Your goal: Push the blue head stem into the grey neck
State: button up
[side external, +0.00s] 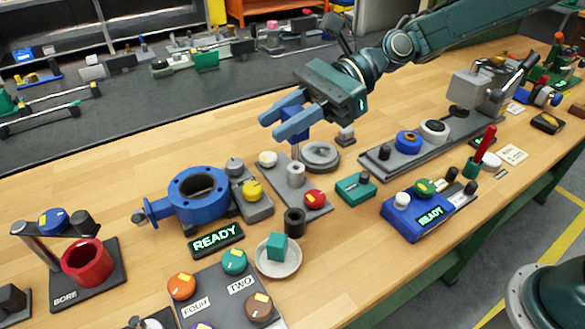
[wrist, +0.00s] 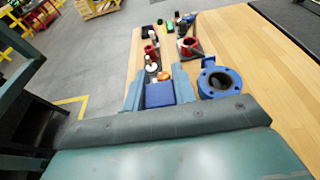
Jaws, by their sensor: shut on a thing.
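My gripper (side external: 276,127) is shut on the blue head (side external: 295,135), which sits between its two blue-grey fingers. In the wrist view the head is a blue block (wrist: 160,95) between the fingers. A thin stem seems to point down from the head in the side view, just above the grey neck (side external: 296,174). The neck is a short upright grey cylinder on a dark grey plate (side external: 291,192). I cannot tell whether the stem tip touches the neck or is apart from it. The neck is not seen in the wrist view.
A white knob (side external: 267,159) and a red knob (side external: 315,198) flank the neck. A round grey disc (side external: 320,155) stands close behind to the right. A blue valve body (side external: 197,197) is at left, and a green box (side external: 356,188) at right. Bare wood lies behind.

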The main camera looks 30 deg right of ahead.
jog(key=shift+r, duration=1)
jog(key=shift+w+f, duration=0.1)
jog(key=shift+w+d+f+t, duration=0.1)
jog(key=shift+w+f+t, duration=0.05)
jog(key=shift+w+t, duration=0.15)
jog(key=w+d+f+m+t+h, duration=0.2)
jog(key=w+d+f+m+t, duration=0.4)
jog(key=w, duration=0.4)
jog(key=shift+w+d+f+t, duration=0.3)
jog(key=shift+d+f+t, duration=0.15)
jog(key=shift+f, duration=0.35)
jog(key=shift+f, duration=0.15)
jog(key=shift+f, duration=2.75)
jog(key=shift+f, duration=2.55)
